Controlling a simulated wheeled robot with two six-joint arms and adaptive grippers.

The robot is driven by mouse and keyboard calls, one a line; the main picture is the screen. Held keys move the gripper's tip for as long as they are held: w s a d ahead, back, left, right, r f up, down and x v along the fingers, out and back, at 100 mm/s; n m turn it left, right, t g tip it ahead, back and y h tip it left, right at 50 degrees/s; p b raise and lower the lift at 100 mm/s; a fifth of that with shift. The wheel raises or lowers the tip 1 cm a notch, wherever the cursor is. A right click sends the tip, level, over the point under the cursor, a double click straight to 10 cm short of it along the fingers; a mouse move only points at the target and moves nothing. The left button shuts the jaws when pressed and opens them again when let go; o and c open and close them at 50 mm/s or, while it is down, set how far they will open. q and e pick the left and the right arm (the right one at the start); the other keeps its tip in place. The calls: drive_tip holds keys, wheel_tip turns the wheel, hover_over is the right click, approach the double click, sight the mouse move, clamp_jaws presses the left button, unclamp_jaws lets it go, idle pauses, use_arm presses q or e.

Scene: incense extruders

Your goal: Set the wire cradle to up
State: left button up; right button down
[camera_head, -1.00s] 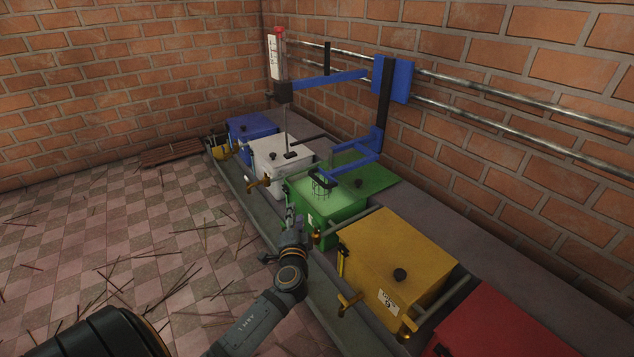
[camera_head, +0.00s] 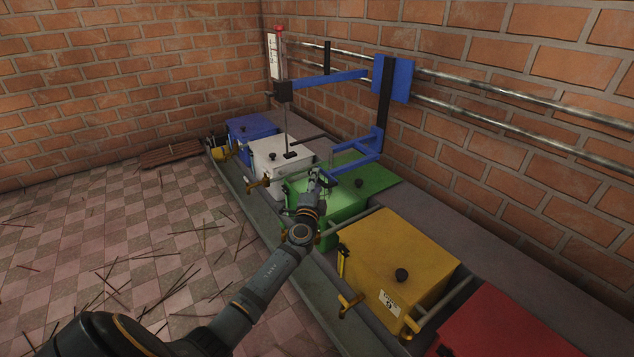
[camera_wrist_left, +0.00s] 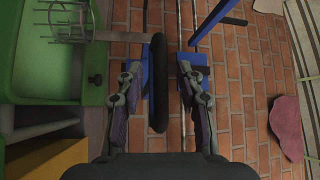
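The wire cradle (camera_wrist_left: 68,22) is a thin metal basket at the open green vat (camera_head: 340,212), at the upper left of the left wrist view. A grey bar joins it to a long black handle (camera_wrist_left: 158,85). My left gripper (camera_head: 314,177) is over the green vat in the head view and hides most of the cradle there. In the left wrist view my left gripper (camera_wrist_left: 160,78) is open, with the black handle between its spread fingers and gaps on both sides. My right gripper is not in view.
A blue wall bracket (camera_head: 392,78) and its arm (camera_head: 335,80) stand behind the vat. A white box (camera_head: 268,152) and a blue box (camera_head: 250,127) are beyond it, and a yellow box (camera_head: 375,250) is nearer. Sticks lie on the tiled floor.

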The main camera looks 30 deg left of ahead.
use_arm(q)
drive_tip(key=shift+w+a+r, duration=0.1)
drive_tip(key=shift+w+a, duration=0.15)
drive_tip(key=shift+w, duration=0.3)
drive_tip(key=shift+c, duration=0.2)
clamp_jaws()
